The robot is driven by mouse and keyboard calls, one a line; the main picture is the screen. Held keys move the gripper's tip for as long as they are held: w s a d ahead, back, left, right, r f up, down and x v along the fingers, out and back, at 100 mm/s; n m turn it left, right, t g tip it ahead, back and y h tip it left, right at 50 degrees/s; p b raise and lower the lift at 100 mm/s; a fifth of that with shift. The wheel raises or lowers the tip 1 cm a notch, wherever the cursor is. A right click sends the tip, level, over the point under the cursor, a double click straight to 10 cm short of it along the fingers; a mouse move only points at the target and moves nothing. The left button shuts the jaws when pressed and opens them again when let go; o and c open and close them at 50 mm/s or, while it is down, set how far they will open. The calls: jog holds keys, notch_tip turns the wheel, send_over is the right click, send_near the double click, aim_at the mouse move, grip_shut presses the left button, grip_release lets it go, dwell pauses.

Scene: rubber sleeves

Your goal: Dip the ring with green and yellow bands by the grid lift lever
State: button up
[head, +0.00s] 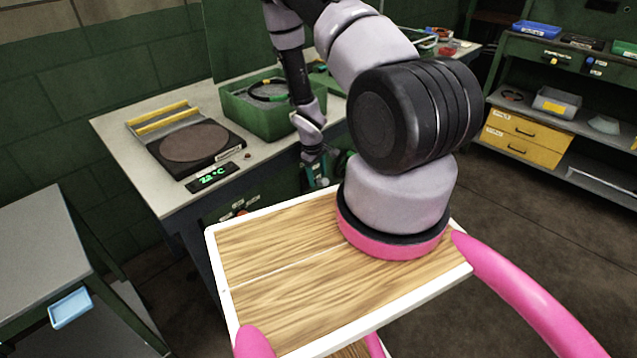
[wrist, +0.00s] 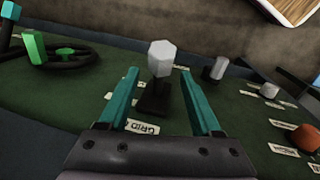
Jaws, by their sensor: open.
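The grid lift lever (wrist: 160,62), a pale six-sided knob on a dark stem and base, stands on a green panel in the wrist view. A label reading GRID (wrist: 143,127) lies beside its base. My gripper (wrist: 158,82) is open, with its teal fingers on either side of the lever; I cannot tell whether they touch it. In the head view my gripper (head: 318,170) is low at the bench front, partly hidden by my arm. A dark ring (head: 268,90) with a green part shows at the green tank (head: 240,108); I cannot make out its yellow band.
The bench (head: 115,125) also holds a round plate (head: 193,142) and a display (head: 214,176) reading 22 °C. In the wrist view a handwheel (wrist: 85,56) with a green knob (wrist: 35,47) is left of the lever, and a grey knob (wrist: 217,68) and an orange knob (wrist: 305,137) are right.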

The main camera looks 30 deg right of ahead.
aim_at(318, 182)
jog(key=f, duration=0.4)
jog(key=shift+w+d, duration=0.15)
jog(key=shift+d, duration=0.15)
grip_shut()
dwell(1.1)
